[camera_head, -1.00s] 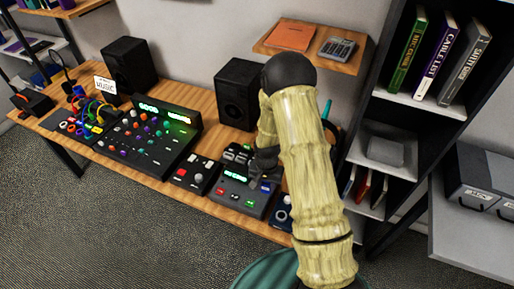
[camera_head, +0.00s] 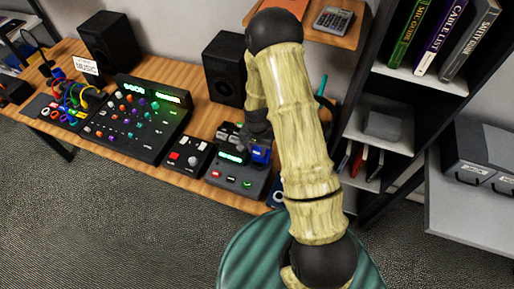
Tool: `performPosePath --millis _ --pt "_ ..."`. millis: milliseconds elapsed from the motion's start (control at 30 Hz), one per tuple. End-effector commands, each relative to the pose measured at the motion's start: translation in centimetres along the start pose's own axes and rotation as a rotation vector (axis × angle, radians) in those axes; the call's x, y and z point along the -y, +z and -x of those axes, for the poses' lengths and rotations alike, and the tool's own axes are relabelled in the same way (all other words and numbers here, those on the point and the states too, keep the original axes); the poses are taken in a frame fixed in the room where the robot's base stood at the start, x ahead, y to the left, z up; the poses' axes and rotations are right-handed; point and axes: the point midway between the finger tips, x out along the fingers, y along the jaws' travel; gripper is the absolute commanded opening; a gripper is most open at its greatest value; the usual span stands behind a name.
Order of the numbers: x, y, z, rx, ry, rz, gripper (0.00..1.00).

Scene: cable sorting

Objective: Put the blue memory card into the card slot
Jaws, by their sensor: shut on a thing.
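My gripper (camera_head: 259,143) is over the right part of a small grey device (camera_head: 238,180), partly hidden behind my own arm. A blue piece, the blue memory card (camera_head: 261,156), shows at the fingertips, and the gripper is shut on it. The card is above or against the device's right side; I cannot tell whether it touches. The device has a green-lit display, a red button and a pale knob. I cannot make out the card slot in this view.
A large mixer (camera_head: 133,117) with colored knobs and a small red-button box (camera_head: 187,155) stand to the left on the wooden desk. A black speaker (camera_head: 226,68) is behind. A dark shelf unit (camera_head: 383,125) stands to the right.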

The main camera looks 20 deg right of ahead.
Motion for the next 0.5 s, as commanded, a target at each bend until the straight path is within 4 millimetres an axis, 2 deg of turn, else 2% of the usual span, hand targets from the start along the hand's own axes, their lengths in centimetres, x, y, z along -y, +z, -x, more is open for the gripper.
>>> performPosePath --millis 500 --pt "0.0 0.0 -4.0 0.000 0.000 0.001 0.11"
